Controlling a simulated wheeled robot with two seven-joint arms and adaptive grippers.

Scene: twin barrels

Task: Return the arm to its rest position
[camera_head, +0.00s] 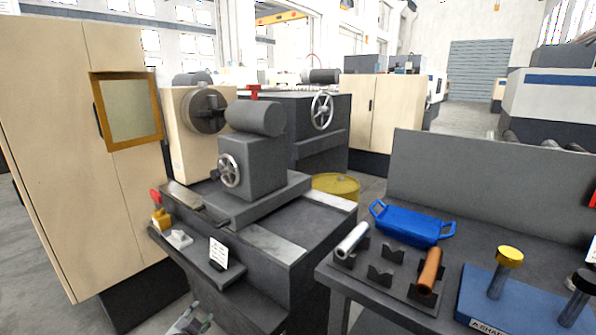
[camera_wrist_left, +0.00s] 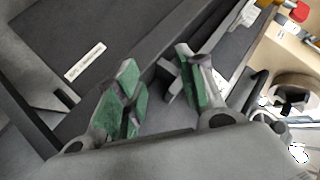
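My left gripper (camera_head: 188,321) shows at the bottom edge of the head view, low in front of the grey lathe (camera_head: 262,215). Only its fingers show there; the rest of the left arm is out of the picture. In the left wrist view the left gripper (camera_wrist_left: 158,75) has its two green-padded fingers spread apart with nothing between them. My right gripper and right arm are in neither view.
A workbench (camera_head: 400,320) at right carries a blue tray (camera_head: 412,223), a silver cylinder (camera_head: 352,240), a copper cylinder (camera_head: 430,270) and a blue stand (camera_head: 515,305) with pegs. A cream cabinet (camera_head: 70,150) stands left. A yellow barrel (camera_head: 337,185) is behind the lathe.

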